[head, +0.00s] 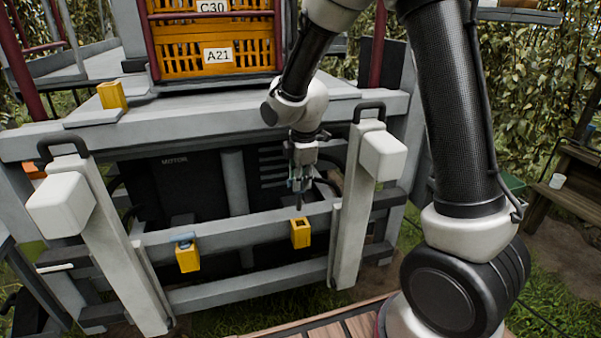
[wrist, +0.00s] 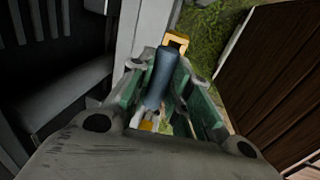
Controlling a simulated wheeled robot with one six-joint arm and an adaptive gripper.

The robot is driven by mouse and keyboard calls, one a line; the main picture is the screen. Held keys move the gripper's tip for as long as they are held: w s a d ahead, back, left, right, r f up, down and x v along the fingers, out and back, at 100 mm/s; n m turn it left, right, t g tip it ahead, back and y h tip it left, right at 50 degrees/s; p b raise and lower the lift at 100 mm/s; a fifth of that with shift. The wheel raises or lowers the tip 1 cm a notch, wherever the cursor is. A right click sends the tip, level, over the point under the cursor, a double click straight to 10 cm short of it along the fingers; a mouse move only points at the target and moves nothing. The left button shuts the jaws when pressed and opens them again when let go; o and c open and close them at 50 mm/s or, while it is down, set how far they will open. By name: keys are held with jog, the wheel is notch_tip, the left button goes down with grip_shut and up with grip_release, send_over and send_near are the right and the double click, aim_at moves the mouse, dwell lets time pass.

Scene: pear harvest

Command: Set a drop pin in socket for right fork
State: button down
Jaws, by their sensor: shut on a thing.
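My gripper (head: 299,184) is shut on a blue-grey drop pin (wrist: 162,78), which runs lengthwise between the green fingers in the wrist view. In the head view the pin's dark lower end (head: 300,203) points down. It hangs just above the yellow right socket (head: 300,236) on the grey crossbar, apparently apart from it. The socket's edge also shows beyond the pin in the wrist view (wrist: 177,40). The right fork (head: 354,215) stands upright just right of this socket. The yellow left socket (head: 187,260) has a blue-grey pin head (head: 184,238) at its top.
The left fork (head: 115,235) leans against the frame. A grey deck (head: 200,105) above bears orange crates (head: 205,55) and a yellow block (head: 112,96). A dark motor housing (head: 190,185) lies behind the crossbar. Wooden planks (head: 335,325) lie below at the front.

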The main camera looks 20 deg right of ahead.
aim_at(300, 208)
jog(key=shift+f, duration=5.4)
jog(key=c, duration=0.8)
grip_release()
jog(key=shift+o, duration=0.2)
jog(key=shift+r, duration=0.1)
jog(key=shift+r, duration=3.4)
jog(key=shift+s, duration=0.15)
